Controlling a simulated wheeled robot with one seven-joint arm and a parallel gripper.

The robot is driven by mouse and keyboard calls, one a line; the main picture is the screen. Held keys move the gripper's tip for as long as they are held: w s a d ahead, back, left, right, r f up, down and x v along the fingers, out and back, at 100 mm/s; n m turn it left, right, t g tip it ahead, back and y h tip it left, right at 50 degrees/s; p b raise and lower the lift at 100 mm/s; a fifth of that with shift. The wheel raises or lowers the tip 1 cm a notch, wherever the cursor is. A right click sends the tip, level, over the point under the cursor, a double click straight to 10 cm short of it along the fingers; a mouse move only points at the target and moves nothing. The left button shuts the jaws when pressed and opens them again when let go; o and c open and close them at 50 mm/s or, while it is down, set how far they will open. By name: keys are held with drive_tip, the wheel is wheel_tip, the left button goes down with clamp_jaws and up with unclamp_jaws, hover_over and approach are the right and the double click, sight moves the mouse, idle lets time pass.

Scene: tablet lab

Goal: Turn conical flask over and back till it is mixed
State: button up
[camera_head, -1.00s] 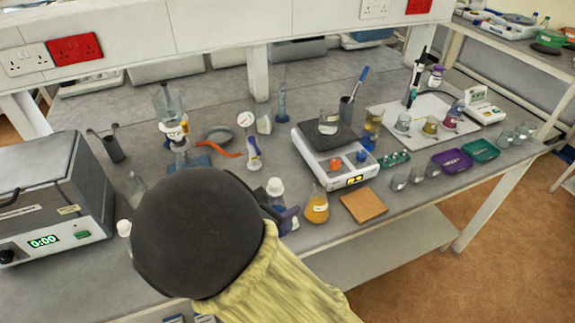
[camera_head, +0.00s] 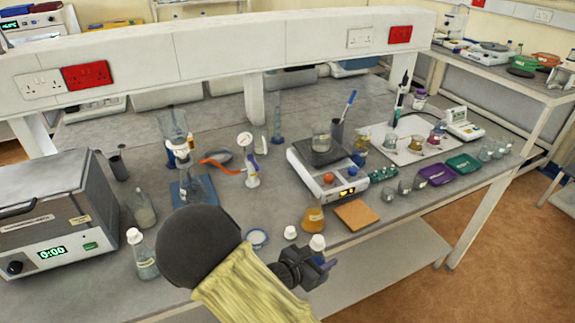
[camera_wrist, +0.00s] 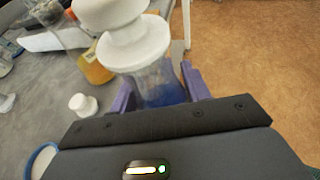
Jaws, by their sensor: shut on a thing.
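My gripper (camera_wrist: 155,95) is shut on a clear glass flask (camera_wrist: 160,82) with blue liquid low in it and a large white stopper (camera_wrist: 122,35) on top. The purple fingers are on either side of the glass. In the head view, the flask's white stopper (camera_head: 317,242) shows above my gripper (camera_head: 318,265), near the front edge of the bench. The flask looks about upright. Its lower part is hidden by the gripper. A second conical flask (camera_head: 313,219) with orange liquid stands on the bench just behind; it also shows in the wrist view (camera_wrist: 95,67).
A small white cap (camera_head: 290,232) and a blue-rimmed dish (camera_head: 257,238) lie left of the held flask. A cork-coloured tile (camera_head: 356,214) lies to the right. A white hotplate-like device (camera_head: 335,182) stands behind. A capped bottle (camera_head: 143,257) stands at left. Open floor lies beyond the front edge.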

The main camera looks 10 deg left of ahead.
drive_tip(key=d+f+m+g+h, duration=0.1)
drive_tip(key=d+f+m+g, duration=0.1)
drive_tip(key=d+f, duration=0.9)
drive_tip(key=shift+w+d+h, duration=0.35)
drive_tip(key=shift+d+h, duration=0.05)
drive_tip(key=shift+d, duration=0.75)
drive_tip(key=shift+d, duration=0.1)
